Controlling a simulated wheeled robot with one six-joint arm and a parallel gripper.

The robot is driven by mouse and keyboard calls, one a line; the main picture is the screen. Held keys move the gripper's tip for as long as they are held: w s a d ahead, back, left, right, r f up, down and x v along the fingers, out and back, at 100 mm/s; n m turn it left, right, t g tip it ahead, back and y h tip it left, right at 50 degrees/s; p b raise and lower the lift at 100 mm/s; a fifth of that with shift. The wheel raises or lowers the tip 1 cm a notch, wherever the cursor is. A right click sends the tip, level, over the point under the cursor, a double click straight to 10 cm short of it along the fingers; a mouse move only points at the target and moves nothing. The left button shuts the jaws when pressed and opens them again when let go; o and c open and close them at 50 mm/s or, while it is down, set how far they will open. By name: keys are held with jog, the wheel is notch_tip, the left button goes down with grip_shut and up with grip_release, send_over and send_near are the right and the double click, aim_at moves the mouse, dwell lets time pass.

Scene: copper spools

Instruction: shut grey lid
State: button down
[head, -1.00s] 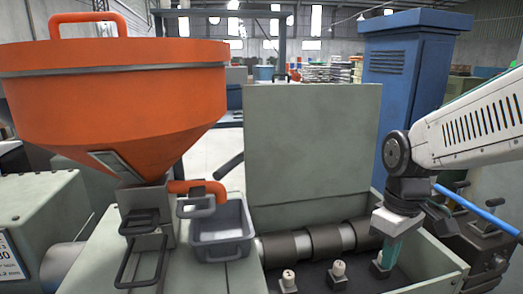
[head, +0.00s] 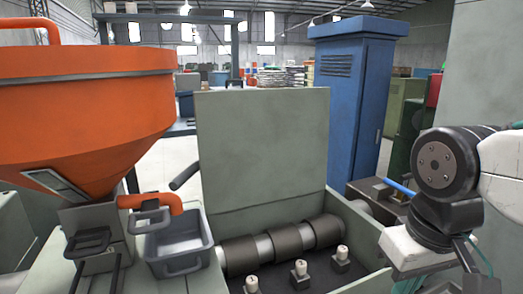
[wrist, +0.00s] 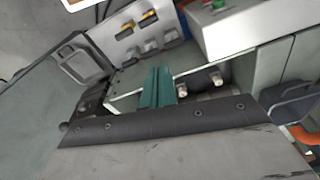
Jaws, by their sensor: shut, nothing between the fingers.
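The grey lid (head: 262,145) is a flat panel standing upright along the back edge of an open grey box, in the middle of the head view. I cannot surely make it out in the wrist view. My gripper shows in the wrist view as two teal fingers (wrist: 157,87), pressed together with nothing between them. In the head view my gripper (head: 412,252) is at the lower right, beside the box and apart from the lid. Its fingertips are not clear there.
Dark rollers (head: 280,241) and several pale-topped pegs (head: 300,269) are in the open box. A grey tray (head: 178,246) and an orange hopper (head: 85,110) stand left. A blue cabinet (head: 357,95) stands behind at right. The space in front of the lid's upper part is clear.

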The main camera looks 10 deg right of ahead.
jog(key=w+r+t, duration=0.1)
jog(key=w+r, duration=0.9)
jog(key=w, duration=0.4)
jog(key=w+r+n+t+y, duration=0.1)
jog(key=w+r+t, duration=0.1)
jog(key=w+r, duration=1.05)
jog(key=w+r+t, duration=0.1)
jog(key=w+r, duration=0.7)
jog(key=w, duration=0.8)
jog(key=w+r+n+t, duration=0.1)
jog(key=w+r, duration=0.1)
jog(key=w, duration=1.1)
jog(key=w+a+x, duration=0.1)
jog(key=x, duration=1)
jog(key=shift+s+d+r, duration=0.1)
jog(key=shift+s+r, duration=0.1)
jog(key=shift+s, duration=0.55)
jog(key=shift+s+d+r, duration=0.15)
jog(key=shift+s, duration=0.65)
jog(key=shift+s+d+r, duration=0.1)
jog(key=shift+s+r, duration=0.1)
jog(key=shift+s, duration=0.55)
